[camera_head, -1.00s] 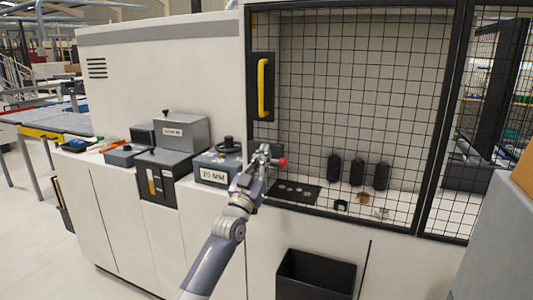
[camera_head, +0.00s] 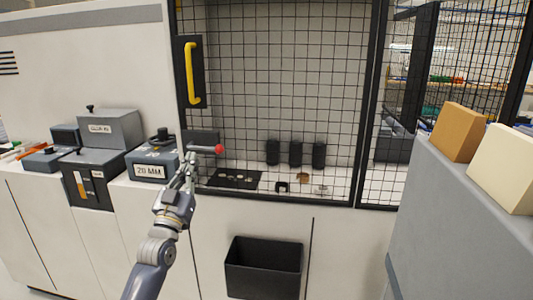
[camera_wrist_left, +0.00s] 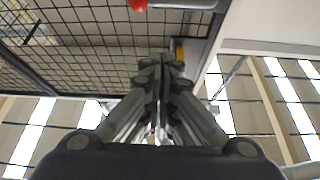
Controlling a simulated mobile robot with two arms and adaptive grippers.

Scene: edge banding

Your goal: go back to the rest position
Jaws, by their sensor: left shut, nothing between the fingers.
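My left gripper (camera_head: 187,168) is shut and empty. It is raised in front of the machine, between the box marked 20 MM (camera_head: 153,171) and the mesh door (camera_head: 270,90). A lever with a red knob (camera_head: 219,149) shows just right of and above the fingertips; whether they touch it I cannot tell. In the left wrist view the shut fingers (camera_wrist_left: 160,62) point up, with the red knob (camera_wrist_left: 138,4) at the top edge, apart from them. My right gripper is not in view.
A black bin (camera_head: 263,268) is on the machine front below the mesh door. A grey block with orange (camera_head: 459,131) and cream (camera_head: 503,167) pieces on top stands close at the right. Grey boxes (camera_head: 108,128) stand on the ledge at the left. A yellow handle (camera_head: 192,72) is on the door.

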